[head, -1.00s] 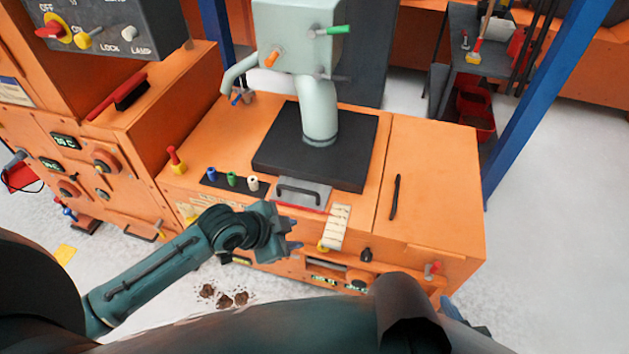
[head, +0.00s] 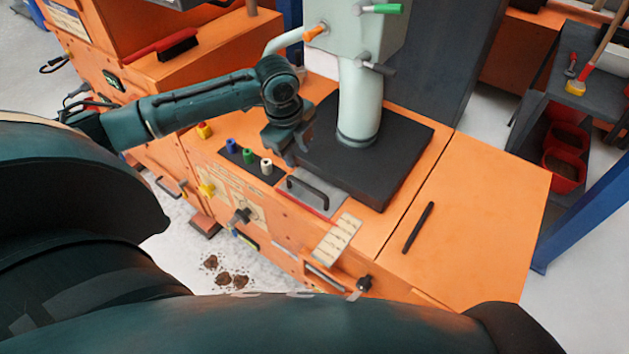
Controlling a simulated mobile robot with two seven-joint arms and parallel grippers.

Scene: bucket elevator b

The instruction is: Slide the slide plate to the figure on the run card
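The slide plate (head: 325,204) is a grey plate with a black bar handle, lying at the front edge of the black square base on the orange machine top. A cream marked strip (head: 337,238) lies in front of it to the right; its figures are too small to read. My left gripper (head: 291,157) points down just behind and left of the plate's handle, beside the black base. Its fingers look apart and hold nothing; it is not on the handle. My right gripper is out of view. I cannot tell which paper is the run card.
Blue, green and white pegs (head: 248,155) stand in a dark strip left of the plate. A pale green column (head: 361,105) rises from the black base (head: 400,160). A black stick (head: 418,227) lies on the clear orange top at right.

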